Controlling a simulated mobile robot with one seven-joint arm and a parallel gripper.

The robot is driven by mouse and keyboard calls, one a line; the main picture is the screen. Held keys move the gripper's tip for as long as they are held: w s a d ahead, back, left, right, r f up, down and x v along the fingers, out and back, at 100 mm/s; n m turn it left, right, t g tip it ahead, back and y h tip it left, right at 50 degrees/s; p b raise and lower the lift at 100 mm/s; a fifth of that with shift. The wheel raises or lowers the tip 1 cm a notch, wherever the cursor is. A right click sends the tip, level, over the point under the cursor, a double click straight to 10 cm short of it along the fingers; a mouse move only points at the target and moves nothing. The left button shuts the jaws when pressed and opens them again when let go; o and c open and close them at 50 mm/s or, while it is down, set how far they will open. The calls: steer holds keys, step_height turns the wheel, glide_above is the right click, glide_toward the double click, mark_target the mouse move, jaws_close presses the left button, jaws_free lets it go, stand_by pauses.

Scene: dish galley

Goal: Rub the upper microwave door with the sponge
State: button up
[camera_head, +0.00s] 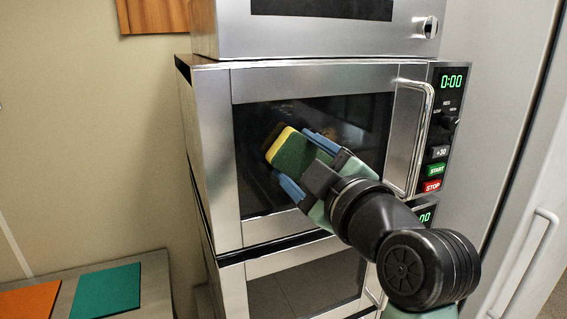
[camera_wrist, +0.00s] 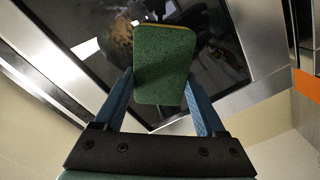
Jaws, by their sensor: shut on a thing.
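The upper microwave (camera_head: 245,85) has a steel-framed door with a dark glass window (camera_head: 345,110) and a vertical handle (camera_head: 419,135) on its right; the door looks shut. My gripper (camera_head: 305,165) is in front of the window, shut on a green and yellow sponge (camera_head: 291,155). The sponge's yellow edge faces the glass. In the wrist view the sponge (camera_wrist: 165,65) sits between the two blue fingers, with the dark window (camera_wrist: 85,45) behind it. I cannot tell whether the sponge touches the glass. Part of the window is hidden behind the gripper.
A second microwave (camera_head: 300,262) stands below. Another steel appliance (camera_head: 320,35) sits on top. The control panel (camera_head: 445,130) is right of the handle. A low surface with teal (camera_head: 106,290) and orange (camera_head: 30,301) mats is at lower left. A pale door with a handle (camera_head: 530,255) is at right.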

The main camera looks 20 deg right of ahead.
mark_target(274, 163)
steer(key=d+b, duration=0.2)
steer(key=d, duration=0.5)
steer(key=shift+w+d, duration=0.2)
steer(key=shift+d, duration=0.15)
stand_by(0.4)
steer(key=shift+a+b, duration=0.45)
steer(key=shift+a, duration=1.6)
steer(key=shift+s+a, duration=0.2)
steer(key=shift+a, duration=3.6)
steer(key=shift+d, duration=0.1)
steer(key=shift+s, duration=0.55)
steer(key=shift+s+d+b, duration=0.15)
steer(key=shift+s+b, duration=0.25)
steer(key=shift+s, duration=2.1)
